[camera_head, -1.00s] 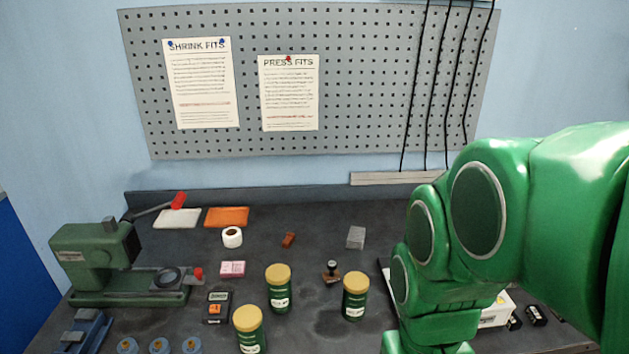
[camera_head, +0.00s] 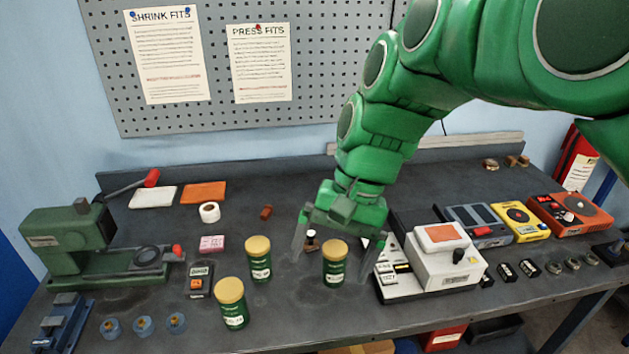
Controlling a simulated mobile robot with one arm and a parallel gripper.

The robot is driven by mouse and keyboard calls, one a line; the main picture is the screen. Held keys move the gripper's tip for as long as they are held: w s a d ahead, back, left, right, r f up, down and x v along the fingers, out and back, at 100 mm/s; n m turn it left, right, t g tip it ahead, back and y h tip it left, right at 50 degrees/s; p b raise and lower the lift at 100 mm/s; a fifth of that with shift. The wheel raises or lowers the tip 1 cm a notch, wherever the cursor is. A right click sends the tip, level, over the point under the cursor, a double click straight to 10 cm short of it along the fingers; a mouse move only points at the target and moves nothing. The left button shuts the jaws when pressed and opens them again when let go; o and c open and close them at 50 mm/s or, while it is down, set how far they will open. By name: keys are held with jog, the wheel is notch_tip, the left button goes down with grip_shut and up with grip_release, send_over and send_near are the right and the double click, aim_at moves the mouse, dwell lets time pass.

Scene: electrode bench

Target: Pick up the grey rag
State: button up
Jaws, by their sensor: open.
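My gripper (camera_head: 331,266) hangs pointing down over the middle of the bench, its two fingers spread wide with nothing held. A green jar with a yellow lid (camera_head: 335,262) appears between the fingers in this view; I cannot tell its depth relative to them. A small stamp-like tool (camera_head: 311,240) shows beside the jar, partly covered by the gripper. No grey rag shows clearly. A small grey block-like piece that lay at the middle back of the bench is hidden behind my arm and gripper; I cannot tell whether it is the rag.
Two more green jars (camera_head: 259,259) (camera_head: 231,303) stand left of the gripper. A white flat cloth or pad (camera_head: 153,197) and an orange one (camera_head: 203,193) lie at the back left, near a green press (camera_head: 70,240). A white instrument (camera_head: 445,262) stands close on the right.

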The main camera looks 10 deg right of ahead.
jog(key=w+d+r+m+t+y, duration=0.1)
jog(key=w+r+m+y, duration=0.2)
jog(key=w, duration=0.9)
jog(key=w+m+y, duration=0.3)
jog(key=w+m, duration=0.2)
jog(key=w, duration=0.8)
jog(key=w+d+f+m+t+y, duration=0.2)
jog(key=w+d+m, duration=0.3)
jog(key=w+d, duration=0.45)
jog(key=w+d+f+m+t+y, duration=0.1)
jog(key=w+d+f+m+t, duration=0.3)
jog(key=w+d, duration=0.5)
jog(key=shift+m+g, duration=0.3)
jog(key=shift+m, duration=0.4)
notch_tip(320, 180, down, 21)
jog(key=shift+w+a+f, duration=0.25)
jog(key=shift+a+f, duration=0.2)
jog(key=shift+f, duration=0.05)
jog(key=shift+x, duration=3.6)
jog(key=shift+c, duration=0.5)
